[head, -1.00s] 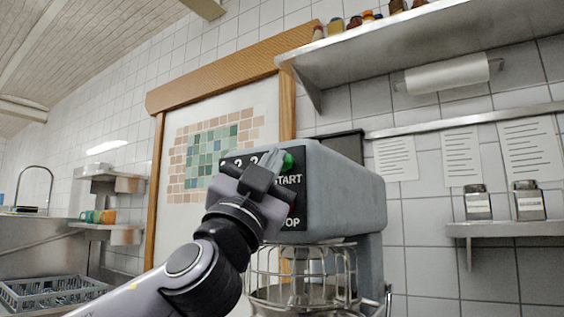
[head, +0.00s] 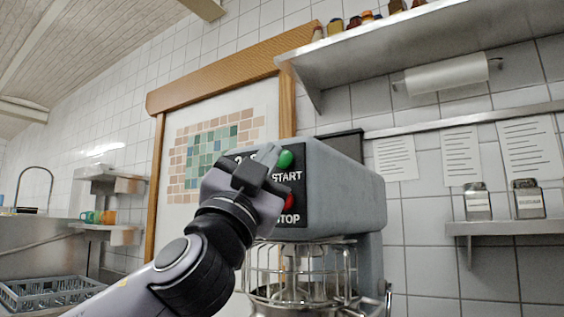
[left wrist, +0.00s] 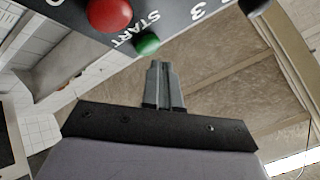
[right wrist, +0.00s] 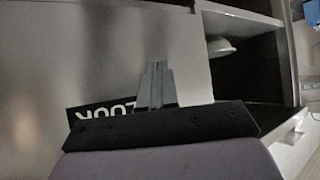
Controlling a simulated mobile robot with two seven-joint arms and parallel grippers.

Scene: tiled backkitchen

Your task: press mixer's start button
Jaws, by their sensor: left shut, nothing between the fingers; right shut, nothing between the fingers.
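The grey mixer (head: 335,185) stands in the middle of the head view, with a black control panel on its front. The green start button (head: 285,159) sits above the word START, and the red stop button (head: 289,202) is below it. My left gripper (head: 268,153) is shut and empty, its tips just left of the green button in the head view. In the left wrist view the green button (left wrist: 147,43) lies just beyond and left of the fingertips (left wrist: 160,64), seemingly apart from them. My right gripper (right wrist: 155,66) is shut and empty, away from the mixer.
A wire guard (head: 300,265) and bowl are under the mixer head. A steel shelf (head: 420,50) with jars hangs above, and a small shelf (head: 505,227) with two shakers is at right. In the right wrist view a dark open compartment (right wrist: 245,70) holds a bowl.

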